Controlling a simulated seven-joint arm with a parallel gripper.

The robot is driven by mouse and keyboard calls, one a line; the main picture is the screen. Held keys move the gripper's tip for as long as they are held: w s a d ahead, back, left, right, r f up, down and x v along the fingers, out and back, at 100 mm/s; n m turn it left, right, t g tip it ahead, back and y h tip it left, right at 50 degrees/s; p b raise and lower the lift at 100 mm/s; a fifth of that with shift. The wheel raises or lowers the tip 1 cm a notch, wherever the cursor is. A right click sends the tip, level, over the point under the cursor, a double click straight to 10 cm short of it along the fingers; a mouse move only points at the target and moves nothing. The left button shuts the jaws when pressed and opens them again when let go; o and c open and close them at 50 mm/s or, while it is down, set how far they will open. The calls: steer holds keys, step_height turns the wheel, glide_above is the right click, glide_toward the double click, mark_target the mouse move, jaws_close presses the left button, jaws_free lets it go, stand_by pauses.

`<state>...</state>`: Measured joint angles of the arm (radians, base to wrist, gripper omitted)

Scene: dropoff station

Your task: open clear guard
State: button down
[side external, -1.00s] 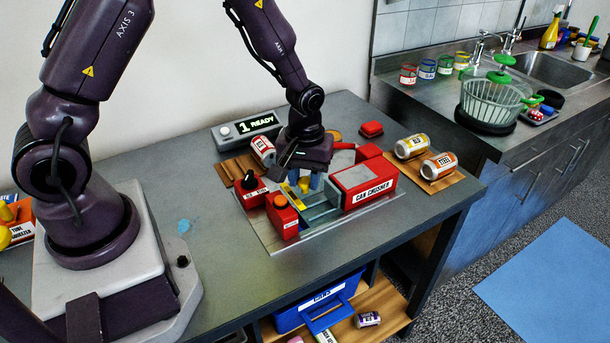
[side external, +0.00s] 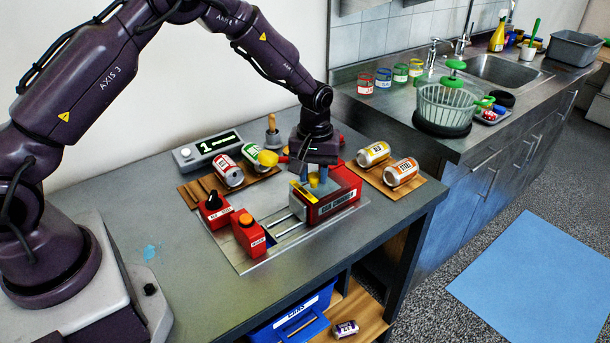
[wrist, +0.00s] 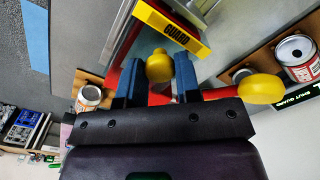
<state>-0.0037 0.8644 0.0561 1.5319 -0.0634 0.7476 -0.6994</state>
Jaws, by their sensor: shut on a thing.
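The guard (side external: 305,194) has a yellow front strip and sits at the right end of its rails, at the red can crusher (side external: 334,204). The strip reads GUARD in the wrist view (wrist: 176,31). Its clear panel is hard to make out. My gripper (side external: 315,177) points down over it, with blue fingers on both sides of the guard's yellow knob (wrist: 159,66). The fingers are shut on that knob. The bare rails (side external: 277,224) show left of the guard, beside a red box with an orange button (side external: 248,232) and a red box with a black knob (side external: 213,209).
A red-white can (side external: 228,172) and a green-white can (side external: 253,151) lie on a wooden rack behind. Two more cans, one yellow-white (side external: 373,154) and one orange-white (side external: 401,173), lie on a board at right. A display (side external: 211,151) stands at the back. The table's front left is clear.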

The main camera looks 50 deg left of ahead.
steer(key=c, duration=0.8)
jaws_free()
step_height(320, 180, up, 13)
